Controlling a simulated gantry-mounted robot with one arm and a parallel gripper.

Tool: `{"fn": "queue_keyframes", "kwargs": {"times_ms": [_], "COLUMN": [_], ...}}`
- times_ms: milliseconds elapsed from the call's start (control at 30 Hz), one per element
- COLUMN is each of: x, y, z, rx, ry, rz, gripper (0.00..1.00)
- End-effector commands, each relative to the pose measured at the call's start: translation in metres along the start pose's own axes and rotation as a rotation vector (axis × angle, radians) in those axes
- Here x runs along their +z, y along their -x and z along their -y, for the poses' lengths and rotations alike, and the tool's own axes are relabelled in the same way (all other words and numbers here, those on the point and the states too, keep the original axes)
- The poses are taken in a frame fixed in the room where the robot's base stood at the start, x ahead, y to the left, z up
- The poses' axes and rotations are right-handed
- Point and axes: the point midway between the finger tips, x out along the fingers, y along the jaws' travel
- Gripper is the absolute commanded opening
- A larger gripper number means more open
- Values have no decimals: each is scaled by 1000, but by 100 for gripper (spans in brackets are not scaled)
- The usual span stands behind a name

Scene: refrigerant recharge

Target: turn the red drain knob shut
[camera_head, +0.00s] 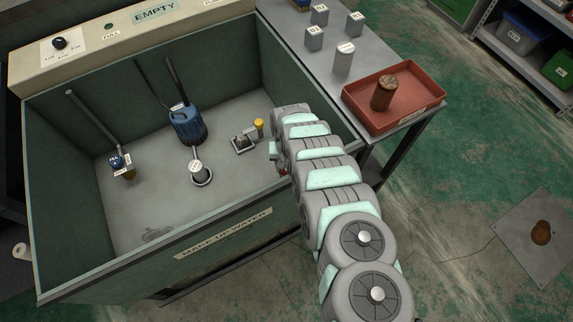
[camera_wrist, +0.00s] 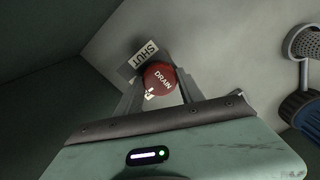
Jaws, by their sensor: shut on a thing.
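The red drain knob (camera_wrist: 157,79) shows in the wrist view, with the word DRAIN on its round face. A SHUT label (camera_wrist: 144,55) is on the surface just above and left of it. My gripper (camera_wrist: 158,84) is shut on the knob, with one finger on each side of it.
A red tray (camera_head: 432,88) with a rusty can (camera_head: 384,93) sits on the side bench. The tank's front floor is mostly clear.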

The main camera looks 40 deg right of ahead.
Motion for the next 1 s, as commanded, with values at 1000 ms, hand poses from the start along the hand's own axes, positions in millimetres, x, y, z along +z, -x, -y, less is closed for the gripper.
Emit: {"fn": "queue_keyframes", "kwargs": {"times_ms": [1000], "x": [0], "y": [-2], "z": [1], "rx": [1], "ry": [-666], "rz": [0], "gripper": [4]}}
